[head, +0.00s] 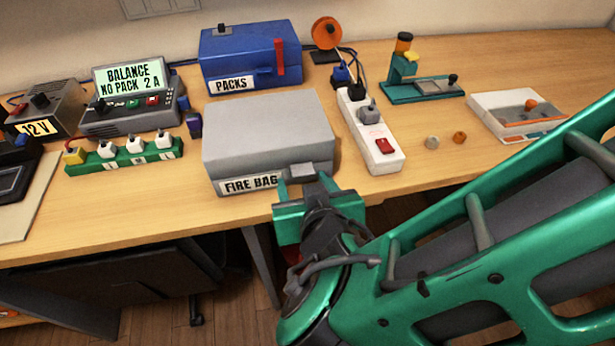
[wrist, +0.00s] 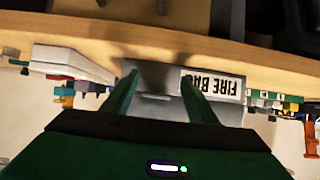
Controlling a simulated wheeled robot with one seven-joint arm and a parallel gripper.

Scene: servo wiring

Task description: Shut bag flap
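The fire bag (head: 265,125) is a grey box with a "FIRE BAG" label on its front, near the table's front edge. Its grey top flap lies flat over it, and I see no opening into the bag. A dark grey tab (head: 303,171) sticks out at the front right edge of the flap. My gripper (head: 304,180) is at the front of the bag by this tab. In the wrist view my gripper (wrist: 158,82) has its two green fingers apart, facing the bag's front (wrist: 158,103) beside the label. Contact with the tab cannot be told.
A white power strip (head: 378,148) lies close to the bag's right. A blue packs box (head: 238,55) stands behind it. A green balance board (head: 115,158) and a charger (head: 130,112) are on the left. Two small knobs (head: 432,142) lie on the table (head: 440,185) at right.

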